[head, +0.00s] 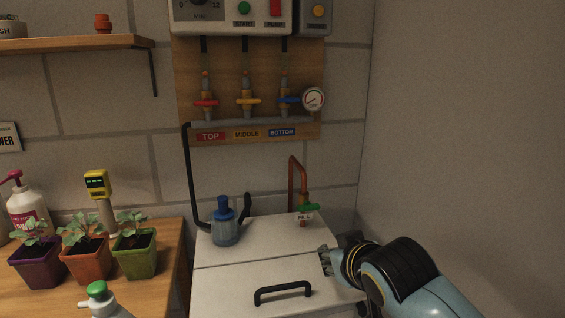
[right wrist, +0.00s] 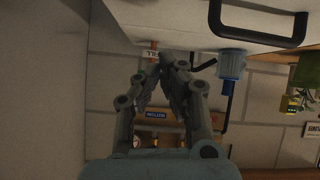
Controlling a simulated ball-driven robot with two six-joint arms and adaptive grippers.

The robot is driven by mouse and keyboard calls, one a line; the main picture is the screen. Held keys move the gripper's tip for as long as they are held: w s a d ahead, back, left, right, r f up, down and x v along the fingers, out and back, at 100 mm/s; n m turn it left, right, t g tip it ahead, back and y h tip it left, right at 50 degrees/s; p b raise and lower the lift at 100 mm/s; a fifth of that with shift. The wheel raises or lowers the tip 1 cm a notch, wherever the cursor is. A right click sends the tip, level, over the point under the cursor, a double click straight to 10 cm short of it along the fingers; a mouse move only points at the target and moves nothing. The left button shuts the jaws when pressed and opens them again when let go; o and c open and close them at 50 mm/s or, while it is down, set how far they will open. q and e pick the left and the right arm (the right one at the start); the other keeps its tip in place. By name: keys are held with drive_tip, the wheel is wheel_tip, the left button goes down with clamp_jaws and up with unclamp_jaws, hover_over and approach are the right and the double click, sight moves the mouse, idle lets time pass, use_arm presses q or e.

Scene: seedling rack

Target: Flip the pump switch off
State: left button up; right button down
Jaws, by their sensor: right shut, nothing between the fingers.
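The control box (head: 225,12) is on the wall at the top of the head view, cut off by the frame edge. A red switch (head: 275,7) sits on it, right of a green button (head: 244,8). The label under the red switch is hard to read, and its position cannot be told. A blue pump (head: 225,228) stands on the white cabinet (head: 225,277); it also shows in the right wrist view (right wrist: 231,65). My right gripper (head: 324,262) is shut and empty, low over the cabinet's right side, well below the control box. Its fingers show in the right wrist view (right wrist: 172,62). My left gripper is out of view.
Several valves with coloured handles (head: 247,100) and a gauge (head: 313,99) are on a wooden board below the control box. A copper pipe (head: 292,173) rises behind the cabinet. Potted seedlings (head: 83,256) stand on the left bench. The right wall is bare.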

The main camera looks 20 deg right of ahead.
drive_tip(key=w+r+m+t+h+p, duration=0.1)
drive_tip(key=w+r+t, duration=0.3)
drive_tip(key=r, duration=0.7)
drive_tip(key=w+r+t, duration=0.2)
drive_tip(key=w+r, duration=0.5)
drive_tip(key=r, duration=0.4)
wheel_tip(320, 180, up, 20)
drive_tip(key=a+t+h, duration=0.1)
drive_tip(key=a+t, duration=0.1)
drive_tip(key=t, duration=0.4)
drive_tip(key=shift+w+a+r+m+p, duration=0.15)
drive_tip(key=shift+w+a+m+p, duration=0.05)
drive_tip(key=shift+w+m+p, duration=0.15)
drive_tip(key=shift+r, duration=0.1)
